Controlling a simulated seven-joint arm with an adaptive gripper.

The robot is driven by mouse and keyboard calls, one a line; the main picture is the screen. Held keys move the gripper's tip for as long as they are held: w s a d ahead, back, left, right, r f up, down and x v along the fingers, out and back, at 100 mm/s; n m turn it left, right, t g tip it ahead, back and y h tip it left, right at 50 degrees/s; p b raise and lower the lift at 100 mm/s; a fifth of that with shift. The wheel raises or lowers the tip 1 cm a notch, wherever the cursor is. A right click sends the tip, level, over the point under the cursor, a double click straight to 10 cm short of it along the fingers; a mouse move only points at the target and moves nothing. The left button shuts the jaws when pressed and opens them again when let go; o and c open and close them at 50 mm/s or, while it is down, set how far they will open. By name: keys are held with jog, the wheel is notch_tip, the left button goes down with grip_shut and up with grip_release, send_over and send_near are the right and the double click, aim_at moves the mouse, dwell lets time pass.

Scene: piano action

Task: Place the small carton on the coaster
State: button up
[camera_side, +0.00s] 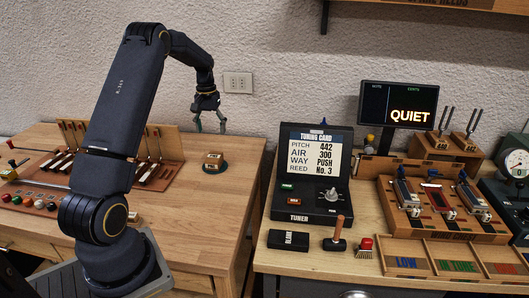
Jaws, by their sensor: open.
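A small brown carton (213,159) sits on a dark green round coaster (214,168) on the left wooden table. It looks upright, and the coaster's rim shows around its lower edge. My gripper (209,126) is open and empty above and slightly left of the carton. It points down, with clear space between its fingertips and the carton.
A piano action model with keys (150,173) stands left of the coaster, partly behind my arm. The table right of the coaster is clear.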

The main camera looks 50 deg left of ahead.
jog(key=s+d+r+m+t, duration=0.1)
jog(key=d+r+m, duration=0.1)
jog(key=d+r, duration=0.75)
jog(key=s+d+r+m+t, duration=0.2)
jog(key=d+r, duration=0.4)
jog(key=d, duration=0.6)
jog(key=s+d+f+m+t, duration=0.1)
jog(key=s+d+m, duration=0.4)
jog(key=s+d, duration=0.9)
jog(key=shift+s+t, duration=0.25)
jog(key=shift+t, duration=0.55)
jog(key=shift+f, duration=0.1)
